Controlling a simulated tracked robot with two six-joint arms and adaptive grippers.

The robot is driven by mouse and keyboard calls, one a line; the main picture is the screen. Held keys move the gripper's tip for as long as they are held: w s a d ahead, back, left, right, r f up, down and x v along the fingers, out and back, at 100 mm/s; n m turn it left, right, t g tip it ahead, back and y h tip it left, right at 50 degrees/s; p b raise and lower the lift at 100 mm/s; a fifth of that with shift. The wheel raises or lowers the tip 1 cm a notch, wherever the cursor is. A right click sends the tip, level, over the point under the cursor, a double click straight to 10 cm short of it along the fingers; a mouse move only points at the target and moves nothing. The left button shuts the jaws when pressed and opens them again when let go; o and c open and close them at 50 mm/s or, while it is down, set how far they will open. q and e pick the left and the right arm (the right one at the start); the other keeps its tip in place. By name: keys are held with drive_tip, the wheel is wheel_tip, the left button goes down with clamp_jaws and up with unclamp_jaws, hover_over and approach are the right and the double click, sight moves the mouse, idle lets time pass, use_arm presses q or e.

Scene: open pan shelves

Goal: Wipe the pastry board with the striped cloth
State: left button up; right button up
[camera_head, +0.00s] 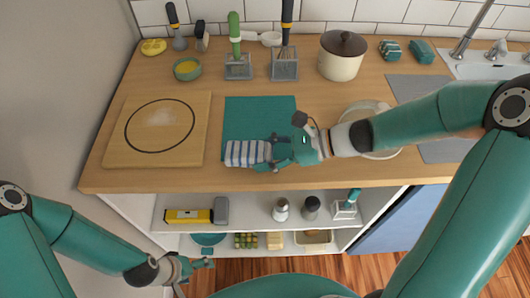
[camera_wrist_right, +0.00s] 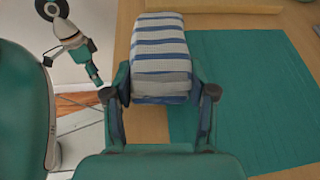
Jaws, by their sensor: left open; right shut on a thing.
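The pastry board (camera_head: 120,148) is a pale wooden board on the left of the counter. It bears a black circle outline with a whitish smudge (camera_head: 160,117) inside. The blue-and-white striped cloth (camera_head: 240,153) is folded into a block at the front edge of the teal mat. My right gripper (camera_head: 272,153) is shut on the cloth, to the right of the board. In the right wrist view the cloth (camera_wrist_right: 160,50) sits between both fingers (camera_wrist_right: 162,92). My left gripper (camera_head: 200,272) is open and empty, low in front of the shelves; it also shows in the right wrist view (camera_wrist_right: 97,92).
The teal mat (camera_head: 260,115) lies right of the board, with a strip of bare counter between. A small bowl (camera_head: 187,70), utensil holders and a cream pot (camera_head: 341,60) stand behind. A round pale dish (camera_head: 367,108) is partly hidden by my right arm. Shelves below hold several items.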

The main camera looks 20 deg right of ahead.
drive_tip(key=shift+r+p, duration=2.15)
drive_tip(key=shift+r, duration=0.7)
drive_tip(key=shift+s+f, duration=0.1)
